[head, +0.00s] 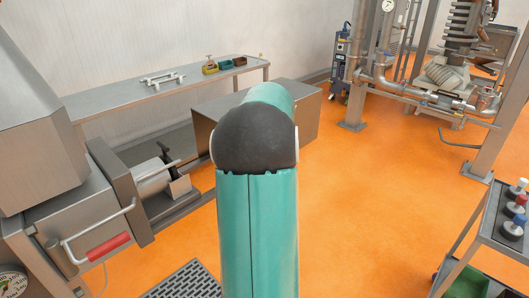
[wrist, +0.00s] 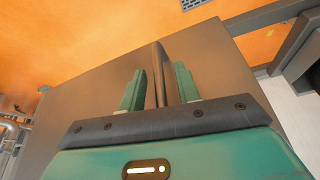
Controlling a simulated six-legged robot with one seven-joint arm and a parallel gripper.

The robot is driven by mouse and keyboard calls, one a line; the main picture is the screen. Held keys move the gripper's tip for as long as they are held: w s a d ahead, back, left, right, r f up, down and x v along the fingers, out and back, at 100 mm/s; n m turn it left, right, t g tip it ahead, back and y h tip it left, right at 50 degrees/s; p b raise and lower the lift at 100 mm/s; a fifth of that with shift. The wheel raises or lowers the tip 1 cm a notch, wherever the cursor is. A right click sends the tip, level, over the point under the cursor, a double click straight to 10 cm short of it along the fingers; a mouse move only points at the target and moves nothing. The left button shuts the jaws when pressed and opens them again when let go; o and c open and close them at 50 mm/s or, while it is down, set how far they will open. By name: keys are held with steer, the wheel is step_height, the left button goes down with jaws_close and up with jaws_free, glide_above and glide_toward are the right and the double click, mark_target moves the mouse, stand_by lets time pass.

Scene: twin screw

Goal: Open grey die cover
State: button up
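The grey die cover (head: 308,112) is a large box-shaped metal cover in the head view, partly hidden behind my teal arm. In the wrist view its broad flat face (wrist: 90,85) fills the middle. A bar-like handle (wrist: 158,62) stands out from that face. My gripper (wrist: 159,70) is open, with one teal finger on each side of the handle. Gaps show between the bar and both fingers. My gripper is hidden behind my arm in the head view.
A long metal bench (head: 130,95) runs along the wall at the left. A cart (head: 480,240) with bottles is at the right, and pipework (head: 400,90) at the back right. Orange floor between is clear.

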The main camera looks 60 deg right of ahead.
steer(key=shift+r, duration=0.1)
steer(key=v, duration=1.3)
steer(key=shift+s+r, duration=0.25)
steer(key=shift+a, duration=0.25)
steer(key=w+a+n, duration=0.1)
steer(key=w+a, duration=0.2)
steer(key=a, duration=0.7)
steer(key=w+a+n+t+y, duration=0.1)
steer(key=w+a, duration=0.3)
steer(key=a, duration=0.6)
steer(key=w+a+n, duration=0.1)
steer(key=w+a, duration=0.2)
steer(key=a, duration=0.7)
steer(key=s+a+f+n, duration=0.1)
steer(key=s+a+f, duration=0.2)
steer(key=a, duration=0.8)
steer(key=s+a+f+n+y, duration=0.1)
steer(key=s+a+f, duration=0.3)
steer(key=a, duration=0.7)
steer(key=shift+s+n+t, duration=0.3)
steer(key=shift+s+t, duration=0.1)
steer(key=shift+s, duration=0.2)
steer(key=shift+f, duration=0.1)
